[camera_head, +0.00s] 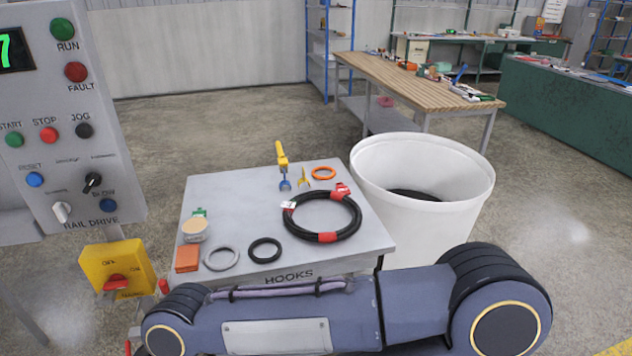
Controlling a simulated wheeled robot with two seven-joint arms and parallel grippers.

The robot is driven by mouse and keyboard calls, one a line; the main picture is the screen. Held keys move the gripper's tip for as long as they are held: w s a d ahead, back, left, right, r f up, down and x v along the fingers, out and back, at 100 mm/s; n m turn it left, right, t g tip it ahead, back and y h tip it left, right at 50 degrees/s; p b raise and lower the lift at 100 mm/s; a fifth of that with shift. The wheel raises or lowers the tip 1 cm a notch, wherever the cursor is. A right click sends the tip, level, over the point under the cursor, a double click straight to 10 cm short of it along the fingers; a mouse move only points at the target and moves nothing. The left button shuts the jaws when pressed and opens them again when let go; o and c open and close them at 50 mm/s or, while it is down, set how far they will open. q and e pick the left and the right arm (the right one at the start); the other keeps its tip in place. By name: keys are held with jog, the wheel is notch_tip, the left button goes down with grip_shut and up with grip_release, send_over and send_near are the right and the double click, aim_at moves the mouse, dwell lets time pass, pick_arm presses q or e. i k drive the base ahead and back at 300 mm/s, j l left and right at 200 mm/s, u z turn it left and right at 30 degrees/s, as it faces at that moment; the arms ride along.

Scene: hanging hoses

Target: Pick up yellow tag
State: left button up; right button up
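A small yellow piece (303,178), perhaps the yellow tag, lies near the back edge of the grey table marked HOOKS (345,262). It is too small to make out its exact form. Beside it on the left is a yellow-handled tool (282,156) with a blue forked end. An orange ring (323,173) lies to its right. A black hose coil (297,231) with red bands and a white label lies in front of it. Neither gripper shows in this view; only links of my own arm cross the bottom.
A grey ring (222,258), a black ring (265,250), an orange block (187,258) and a round container (194,229) sit at the table's front left. A white bin (450,220) stands right. A control panel (70,130) stands left.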

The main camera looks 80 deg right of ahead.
aim_at(303, 179)
jog(key=z, duration=2.8)
jog(key=i+l+u, duration=0.15)
jog(key=u, duration=0.35)
jog(key=i+l+u, duration=0.1)
jog(key=l+u, duration=0.15)
jog(key=u, duration=0.25)
jog(key=l+u, duration=0.25)
jog(key=u, duration=0.25)
jog(key=i+l, duration=0.15)
jog(key=l, duration=0.2)
jog(key=i+l+u, duration=0.15)
jog(key=l, duration=0.2)
jog(key=i+l, duration=0.2)
jog(key=l, duration=0.2)
jog(key=i+l+u, duration=0.1)
jog(key=l, duration=0.25)
